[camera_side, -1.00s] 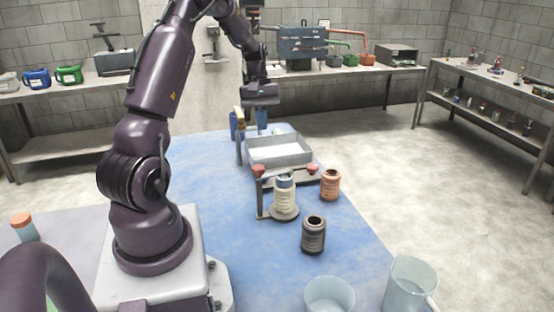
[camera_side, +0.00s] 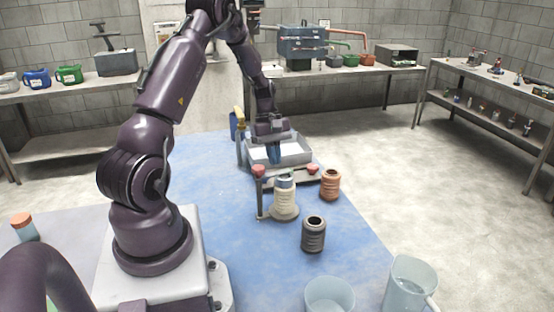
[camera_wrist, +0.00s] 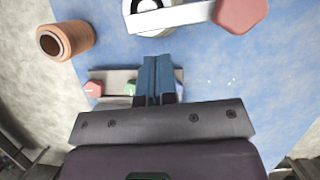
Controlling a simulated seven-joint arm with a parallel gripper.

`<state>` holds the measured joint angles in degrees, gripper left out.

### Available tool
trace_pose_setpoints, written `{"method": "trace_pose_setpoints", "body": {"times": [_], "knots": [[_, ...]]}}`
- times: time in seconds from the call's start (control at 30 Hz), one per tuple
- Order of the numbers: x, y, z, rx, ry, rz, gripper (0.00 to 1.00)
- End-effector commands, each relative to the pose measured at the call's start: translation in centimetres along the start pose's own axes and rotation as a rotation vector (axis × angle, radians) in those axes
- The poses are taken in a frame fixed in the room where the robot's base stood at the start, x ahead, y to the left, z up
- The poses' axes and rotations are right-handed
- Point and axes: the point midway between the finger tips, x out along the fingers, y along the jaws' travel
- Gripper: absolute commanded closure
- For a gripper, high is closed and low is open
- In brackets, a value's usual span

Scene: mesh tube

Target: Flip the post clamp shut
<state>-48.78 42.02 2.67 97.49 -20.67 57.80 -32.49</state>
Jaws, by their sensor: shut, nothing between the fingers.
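The post clamp looks to be the small stand with a thin upright post (camera_side: 261,200) and two red knobs, a left one (camera_side: 258,170) and a right one (camera_side: 313,168). A cream bottle (camera_side: 285,203) stands at it. In the wrist view a pale bar (camera_wrist: 185,14) ends in a red knob (camera_wrist: 240,12) beside a dark-and-white ring, and a second red knob (camera_wrist: 93,88) sits on a grey plate. My gripper (camera_side: 275,155) is shut and empty, pointing down over the tray area behind the stand. Its blue fingertips (camera_wrist: 157,62) partly hide the plate.
A grey tray (camera_side: 300,153) lies behind the stand on the blue mat. A copper jar (camera_side: 330,185) stands to the right, a dark jar (camera_side: 313,235) in front. Clear cups (camera_side: 329,297) are at the near edge.

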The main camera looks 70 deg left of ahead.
Motion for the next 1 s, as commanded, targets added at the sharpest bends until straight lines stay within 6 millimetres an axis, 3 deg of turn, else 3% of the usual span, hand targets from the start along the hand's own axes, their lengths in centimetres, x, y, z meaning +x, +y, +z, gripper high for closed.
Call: {"method": "trace_pose_setpoints", "body": {"times": [0.2,0.57,0.77,1.0], "knots": [[0.6,0.0,1.6,-0.001,0.001,0.000,1.00],[0.7,0.0,1.8,0.001,0.001,0.000,1.00],[1.3,0.3,3.4,0.110,0.000,-0.046,1.00],[1.4,0.2,3.4,0.147,-0.001,-0.060,1.00]]}}
